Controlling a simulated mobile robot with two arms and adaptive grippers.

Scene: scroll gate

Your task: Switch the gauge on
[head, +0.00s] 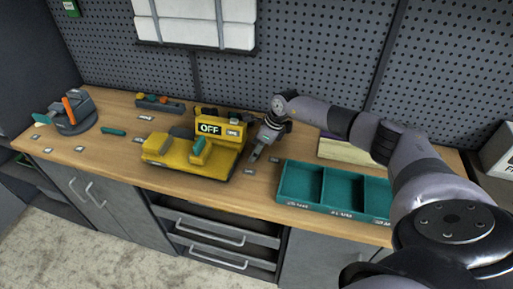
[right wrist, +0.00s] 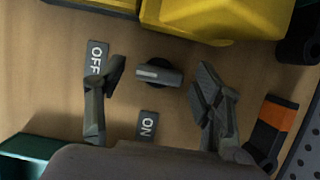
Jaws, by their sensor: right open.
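The yellow gauge (head: 184,153) stands mid-bench, and its display (head: 209,129) reads OFF. A small dark knob with a pale bar (right wrist: 158,74) sits on the wooden top beside the yellow housing. Its bar points left in the right wrist view, roughly toward the OFF label (right wrist: 97,58). The ON label (right wrist: 148,125) lies below the knob there. My right gripper (right wrist: 160,78) is open, one finger on each side of the knob, with visible gaps. In the head view my right gripper (head: 258,150) is just right of the gauge and hides the knob. My left gripper is not in view.
A teal divided tray (head: 323,203) lies right of my gripper, near the front edge. A black and orange item (right wrist: 271,130) stands close to the right finger. A grey and orange device (head: 72,118) is at the far left. Pegboard backs the bench.

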